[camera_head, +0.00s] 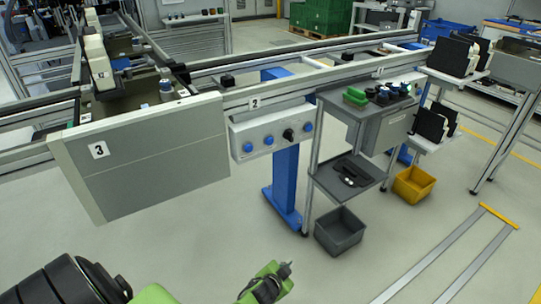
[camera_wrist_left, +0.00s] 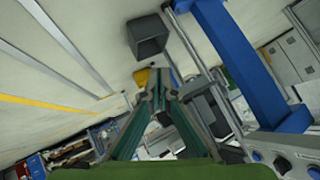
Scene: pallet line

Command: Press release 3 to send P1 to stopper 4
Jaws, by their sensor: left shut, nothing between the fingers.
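A grey panel with a "3" label (camera_head: 98,150) hangs at the line's near left end. To its right, under the "2" label, a pale control box (camera_head: 270,137) carries several blue buttons and a black knob. The buttons' own lettering is too small to read. Part of the box and its buttons shows in the left wrist view (camera_wrist_left: 285,163). My left gripper (camera_head: 284,272) is shut and empty, low in front of the line and well apart from the box. In the left wrist view its fingers (camera_wrist_left: 158,95) converge. I cannot make out P1 or stopper 4. My right gripper is not in view.
A blue post (camera_head: 286,185) stands under the line. A grey cart (camera_head: 340,180) with trays stands beside it, with a grey bin (camera_head: 340,231) and a yellow bin (camera_head: 413,184) on the floor. The floor between my gripper and the line is clear.

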